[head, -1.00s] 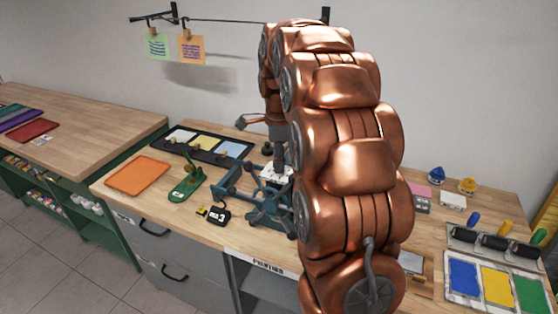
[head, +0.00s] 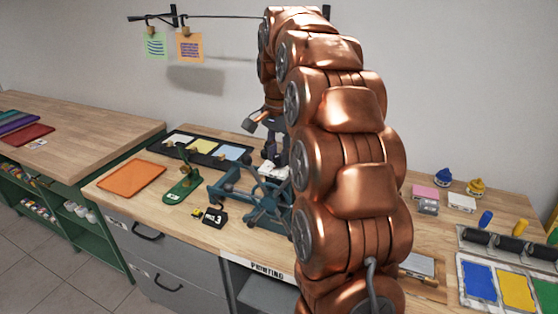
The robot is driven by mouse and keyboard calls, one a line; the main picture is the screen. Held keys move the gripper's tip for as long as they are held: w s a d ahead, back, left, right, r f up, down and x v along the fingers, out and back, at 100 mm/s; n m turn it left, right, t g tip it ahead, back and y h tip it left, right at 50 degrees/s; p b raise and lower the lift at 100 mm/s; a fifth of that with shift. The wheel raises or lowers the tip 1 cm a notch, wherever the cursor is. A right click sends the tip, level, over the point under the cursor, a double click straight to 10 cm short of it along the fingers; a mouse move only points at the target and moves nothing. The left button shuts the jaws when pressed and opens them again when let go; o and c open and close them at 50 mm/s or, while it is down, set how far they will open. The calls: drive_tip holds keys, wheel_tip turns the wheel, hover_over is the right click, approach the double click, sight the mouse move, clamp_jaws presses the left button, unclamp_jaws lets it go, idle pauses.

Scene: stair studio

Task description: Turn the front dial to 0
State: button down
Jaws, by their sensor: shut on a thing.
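A blue hand press (head: 262,205) with a spoked wheel stands on the wooden bench, partly behind my copper arm. A small white part (head: 272,171) shows at its top. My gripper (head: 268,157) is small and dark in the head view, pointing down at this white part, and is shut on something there. The arm and the small size hide its fingertips, so I cannot tell exactly what is gripped. I cannot make out the front dial or its numbers. A small black block marked 3 (head: 215,217) sits in front of the press, beside a small yellow item (head: 196,213).
A green stapler-like tool (head: 182,185), an orange mat (head: 132,177) and a black tray (head: 180,143) with colored pads lie left of the press. Ink slabs (head: 478,280) and rollers (head: 505,243) lie at right.

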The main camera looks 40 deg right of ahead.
drive_tip(key=n+b, duration=0.1)
drive_tip(key=n, duration=0.2)
drive_tip(key=shift+n, duration=0.4)
drive_tip(key=n+b, duration=0.1)
drive_tip(key=n, duration=0.2)
drive_tip(key=shift+n, duration=0.3)
drive_tip(key=n, duration=0.3)
drive_tip(key=shift+n, duration=0.4)
drive_tip(key=n, duration=0.4)
drive_tip(key=shift+r+p, duration=0.1)
drive_tip(key=shift+p, duration=0.3)
drive_tip(key=n+p, duration=0.1)
drive_tip(key=n, duration=0.4)
drive_tip(key=n+p, duration=0.1)
drive_tip(key=n, duration=0.2)
drive_tip(key=shift+n+p, duration=0.3)
drive_tip(key=n+p, duration=0.1)
drive_tip(key=n, duration=0.2)
drive_tip(key=shift+n, duration=0.3)
drive_tip(key=shift+n+p, duration=0.85)
drive_tip(key=shift+n, duration=0.55)
